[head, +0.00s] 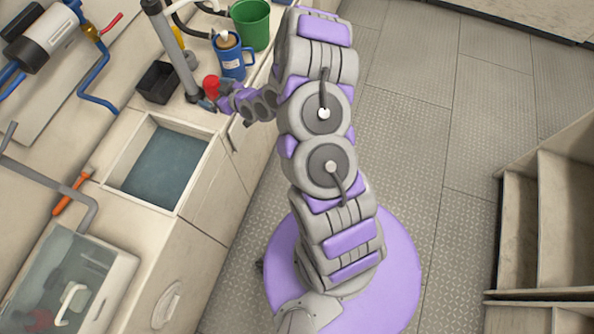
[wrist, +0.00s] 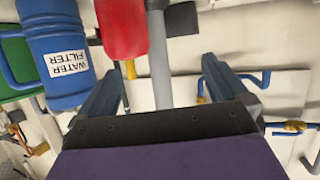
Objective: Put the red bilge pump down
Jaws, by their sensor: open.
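The red bilge pump (head: 211,86) is a small red shape on the counter side in the head view, just beyond my gripper and right of a grey upright pipe. In the wrist view the red pump (wrist: 122,28) shows large at the top, ahead of the left fingertip and cut off by the frame edge. My gripper (wrist: 165,62) is open, with its two fingers spread and nothing held between them. My gripper (head: 209,99) is low over the counter's edge in the head view. Whether a finger touches the pump, and the pump's base, cannot be seen clearly.
A blue water filter (head: 231,57) and a green bucket (head: 252,24) stand close behind the pump. The grey pipe (head: 178,58) and a black box (head: 157,82) are to its left. A square open basin (head: 160,165) lies nearer. An orange-handled tool (head: 71,194) lies left.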

